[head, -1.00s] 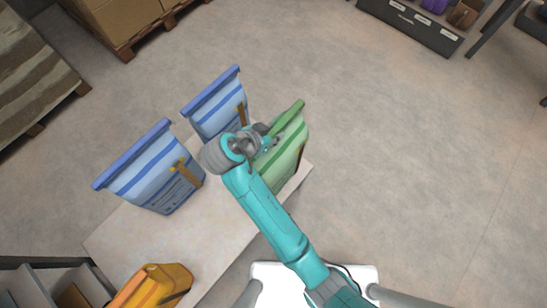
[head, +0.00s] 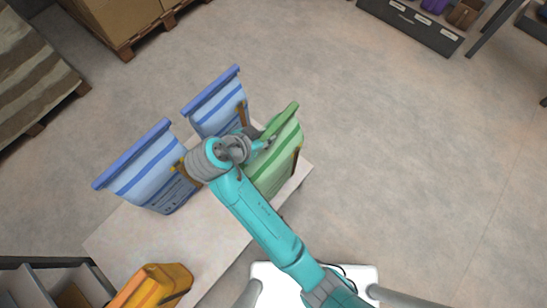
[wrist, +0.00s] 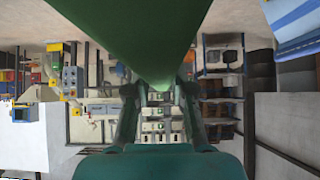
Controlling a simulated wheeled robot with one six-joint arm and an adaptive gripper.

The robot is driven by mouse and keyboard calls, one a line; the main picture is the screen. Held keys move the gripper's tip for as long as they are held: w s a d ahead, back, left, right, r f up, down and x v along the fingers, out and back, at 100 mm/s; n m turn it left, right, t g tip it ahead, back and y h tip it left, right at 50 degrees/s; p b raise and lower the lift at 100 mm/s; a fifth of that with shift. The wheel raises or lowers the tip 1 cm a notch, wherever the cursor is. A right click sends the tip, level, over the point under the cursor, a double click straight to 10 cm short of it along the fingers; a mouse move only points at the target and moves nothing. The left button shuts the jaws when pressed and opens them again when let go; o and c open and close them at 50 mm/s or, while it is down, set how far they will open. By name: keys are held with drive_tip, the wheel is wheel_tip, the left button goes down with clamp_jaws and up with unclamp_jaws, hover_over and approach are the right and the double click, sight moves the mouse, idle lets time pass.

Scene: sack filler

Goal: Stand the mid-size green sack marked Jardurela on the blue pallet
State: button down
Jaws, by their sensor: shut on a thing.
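The green sack (head: 282,150) with a darker green band stands at the right corner of a pale table, close to two blue sacks. My gripper (head: 266,143) is at its upper left side and shut on it. In the wrist view the green sack (wrist: 140,35) fills the top middle, between the fingers (wrist: 155,88). The sack's lower left is hidden behind my arm, and its marking cannot be read. I cannot tell whether its base touches the table. No blue pallet shows in these views.
Blue sacks (head: 150,175) and (head: 216,105) stand on the pale table (head: 130,235), left of my arm. A yellow-orange sack (head: 155,288) is at the near left. Wooden pallets (head: 125,48) and a dark drawer unit (head: 410,22) lie further back. The right floor is clear.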

drive_tip(key=c, duration=0.9)
unclamp_jaws()
drive_tip(key=shift+v, duration=3.75)
drive_tip(key=shift+s, duration=0.1)
